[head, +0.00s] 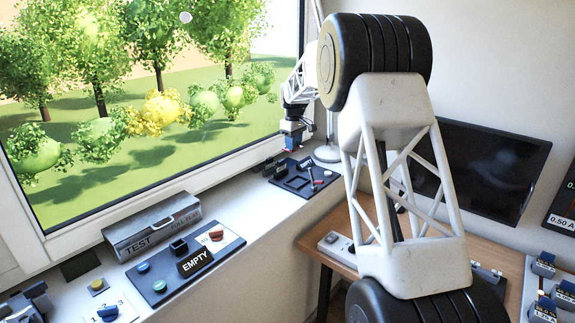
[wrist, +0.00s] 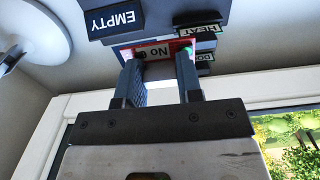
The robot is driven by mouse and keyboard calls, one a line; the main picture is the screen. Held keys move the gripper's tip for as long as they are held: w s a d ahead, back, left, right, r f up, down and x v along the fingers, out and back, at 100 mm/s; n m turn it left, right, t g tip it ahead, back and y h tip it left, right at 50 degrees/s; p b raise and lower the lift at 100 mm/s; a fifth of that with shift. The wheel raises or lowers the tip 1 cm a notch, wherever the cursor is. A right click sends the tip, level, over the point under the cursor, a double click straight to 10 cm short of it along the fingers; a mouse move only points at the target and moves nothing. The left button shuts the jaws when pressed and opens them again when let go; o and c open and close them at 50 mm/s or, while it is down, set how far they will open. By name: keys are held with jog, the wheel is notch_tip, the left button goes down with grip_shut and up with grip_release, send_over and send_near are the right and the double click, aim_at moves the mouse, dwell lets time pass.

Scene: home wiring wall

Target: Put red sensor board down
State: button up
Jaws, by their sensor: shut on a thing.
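My gripper (wrist: 157,62) is shut on the red sensor board (wrist: 152,51), which shows between the fingertips in the wrist view. In the head view my gripper (head: 293,147) points down over the dark panel (head: 297,187) at the far end of the white sill. The held board is too small to make out there. I cannot tell whether it touches the panel.
In the wrist view, signs reading EMPTY (wrist: 113,18) and HEAT (wrist: 199,30) stand close to the held board. In the head view, a grey TEST box (head: 152,226) and a second panel (head: 160,287) with buttons sit nearer on the sill. A round lamp base (head: 327,154) stands right of my gripper.

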send_over(288, 164)
jog(key=shift+w+f, duration=0.15)
jog(key=shift+f, duration=0.4)
dwell(0.4)
jog(key=shift+f, duration=3.15)
jog(key=shift+f, duration=1.85)
jog(key=shift+f, duration=0.1)
jog(key=o, duration=0.9)
